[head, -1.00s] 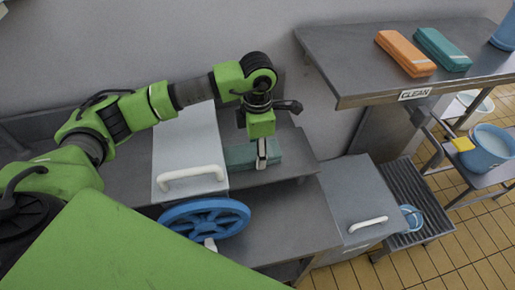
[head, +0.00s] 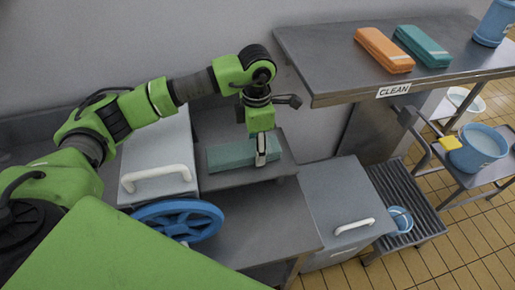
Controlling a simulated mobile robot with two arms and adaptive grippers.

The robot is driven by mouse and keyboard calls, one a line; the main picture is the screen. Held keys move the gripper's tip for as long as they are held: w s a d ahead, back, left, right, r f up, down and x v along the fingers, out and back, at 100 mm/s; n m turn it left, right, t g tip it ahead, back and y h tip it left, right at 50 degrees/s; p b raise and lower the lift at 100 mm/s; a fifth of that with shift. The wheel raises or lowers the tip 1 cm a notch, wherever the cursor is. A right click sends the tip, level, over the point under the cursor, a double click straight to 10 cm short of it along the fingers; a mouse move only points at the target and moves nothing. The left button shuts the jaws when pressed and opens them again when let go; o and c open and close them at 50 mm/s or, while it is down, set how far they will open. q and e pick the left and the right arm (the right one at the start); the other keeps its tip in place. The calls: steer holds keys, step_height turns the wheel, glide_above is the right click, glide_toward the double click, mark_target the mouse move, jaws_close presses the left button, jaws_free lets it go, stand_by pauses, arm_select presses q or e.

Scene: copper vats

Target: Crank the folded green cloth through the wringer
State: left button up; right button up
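The wringer (head: 155,150) is a grey box with a white bar handle on its front. Its blue spoked hand wheel (head: 172,209) is at its lower front. The folded green cloth (head: 230,154) lies flat on the grey shelf (head: 230,182) at the wringer's right side, its left end close to the box. My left gripper (head: 262,156) points down at the cloth's right part; its fingers look close together on the cloth, partly hidden by their angle. My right gripper is out of view.
Another green cloth (head: 422,46) and an orange one (head: 384,50) lie on the table marked CLEAN (head: 330,60). A lidded grey box (head: 330,205), a slatted stand (head: 405,200) and a blue bucket (head: 478,150) stand at the right. The lower bench (head: 255,225) is clear.

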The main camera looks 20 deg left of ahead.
arm_select(q)
steer(key=shift+a, duration=0.15)
steer(key=o, duration=1.4)
steer(key=shift+s, duration=0.1)
step_height(320, 180, up, 12)
